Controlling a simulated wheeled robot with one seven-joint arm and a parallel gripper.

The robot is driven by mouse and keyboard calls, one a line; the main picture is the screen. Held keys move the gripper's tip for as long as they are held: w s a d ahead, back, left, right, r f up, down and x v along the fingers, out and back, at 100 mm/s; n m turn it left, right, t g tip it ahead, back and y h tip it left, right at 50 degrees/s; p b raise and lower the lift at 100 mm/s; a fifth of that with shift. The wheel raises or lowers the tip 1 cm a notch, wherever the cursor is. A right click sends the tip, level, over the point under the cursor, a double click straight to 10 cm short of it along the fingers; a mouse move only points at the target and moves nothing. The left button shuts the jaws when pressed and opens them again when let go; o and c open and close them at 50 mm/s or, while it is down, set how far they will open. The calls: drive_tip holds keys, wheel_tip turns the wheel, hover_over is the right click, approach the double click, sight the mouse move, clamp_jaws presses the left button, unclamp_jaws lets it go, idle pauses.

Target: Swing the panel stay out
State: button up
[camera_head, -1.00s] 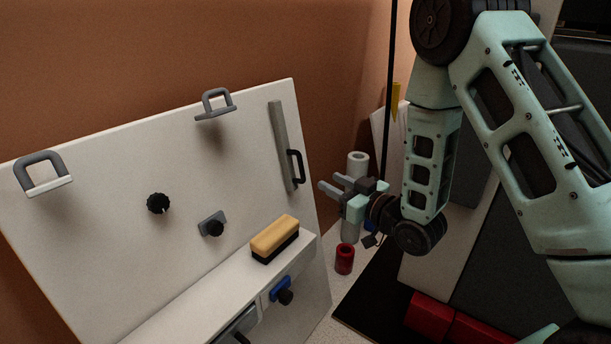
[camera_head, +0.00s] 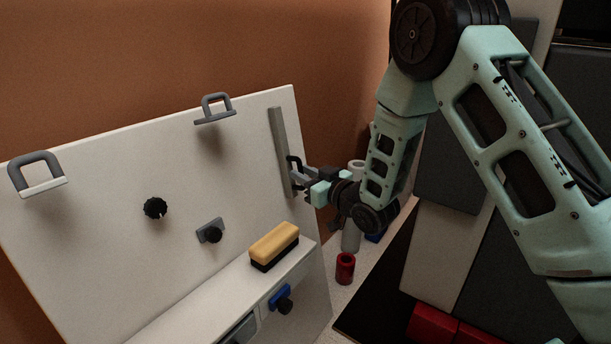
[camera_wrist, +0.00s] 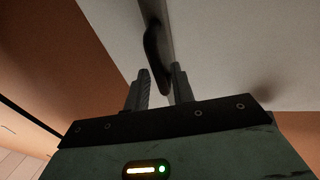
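The panel stay (camera_head: 279,140) is a grey upright bar lying along the right part of the white panel (camera_head: 120,160). It carries a black bow handle (camera_head: 292,161). My gripper (camera_head: 294,178) is at this handle, coming from the right. In the wrist view the black handle (camera_wrist: 153,48) reaches down between the two fingers of my gripper (camera_wrist: 162,78). The fingers are apart, with a gap visible beside the handle. I cannot tell whether either finger touches it.
A yellow-and-black brush (camera_head: 274,245) lies on the ledge below. The panel bears two grey handles (camera_head: 214,109), a black knob (camera_head: 155,208) and a small latch (camera_head: 210,231). A red cylinder (camera_head: 345,268) and a grey cylinder (camera_head: 351,236) stand to the right of the panel.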

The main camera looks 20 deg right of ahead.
clamp_jaws()
drive_tip(key=shift+a, duration=0.1)
drive_tip(key=s+a+r+m+h+p, duration=0.2)
drive_tip(key=s+a+m+p, duration=0.2)
drive_tip(key=a+m, duration=0.2)
drive_tip(key=shift+s+a+r+m+g+p, duration=0.15)
drive_tip(key=shift+s+a+m+g+p, duration=0.2)
drive_tip(key=shift+a, duration=0.2)
drive_tip(key=shift+o, duration=1.7)
unclamp_jaws()
